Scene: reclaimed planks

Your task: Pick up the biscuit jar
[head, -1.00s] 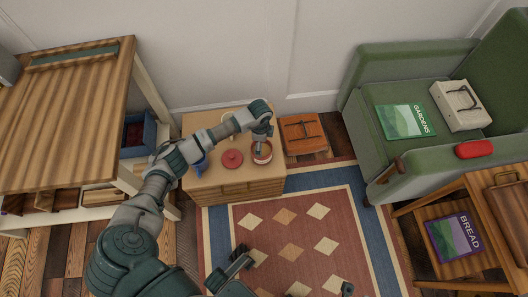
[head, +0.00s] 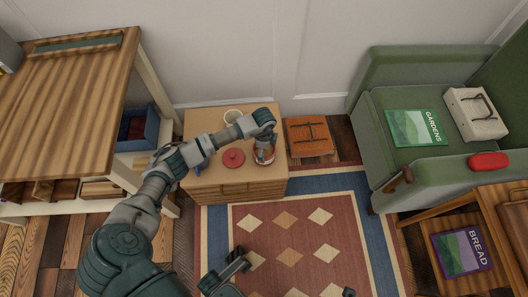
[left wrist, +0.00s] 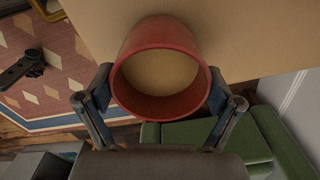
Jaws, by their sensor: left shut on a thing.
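The biscuit jar (head: 264,160), red with a pale band, is at the right end of the low wooden cabinet top. My left gripper (head: 264,150) reaches down to it from above and partly hides it. Part of my right gripper (head: 235,262) shows low in the head view, over the rug, away from the jar.
A red round lid-like thing (head: 233,158) and a pale cup (head: 233,115) are on the cabinet (head: 205,178), with something blue at its left. An orange-brown case (head: 309,137) stands close on the right. A wooden table (head: 70,85) is left, a green armchair (head: 385,75) right.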

